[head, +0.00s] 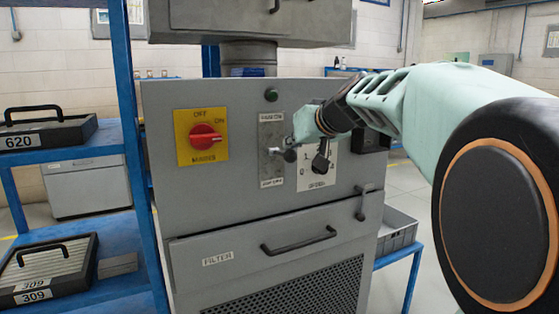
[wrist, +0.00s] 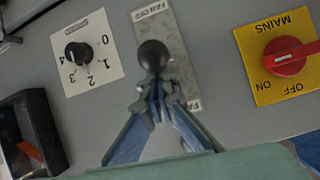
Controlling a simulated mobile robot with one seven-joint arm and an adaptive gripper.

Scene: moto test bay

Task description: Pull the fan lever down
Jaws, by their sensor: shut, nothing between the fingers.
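The fan lever has a round dark ball knob (wrist: 153,55) in front of a narrow light plate (wrist: 179,50) on the grey cabinet panel. The wrist picture shows the panel upside down. My gripper (wrist: 158,97) is shut and empty, its fingertips close against the knob on the side toward the panel's top. I cannot tell whether they touch. In the head view the knob (head: 290,155) shows just below my gripper (head: 299,139), in front of the plate (head: 271,133). The lever's shaft is mostly hidden.
A red mains switch (head: 205,137) on a yellow plate sits left of the lever. A black speed knob (head: 320,163) sits right of it, partly behind my gripper. A filter drawer handle (head: 299,241) sticks out below. A blue shelf (head: 75,154) stands at the left.

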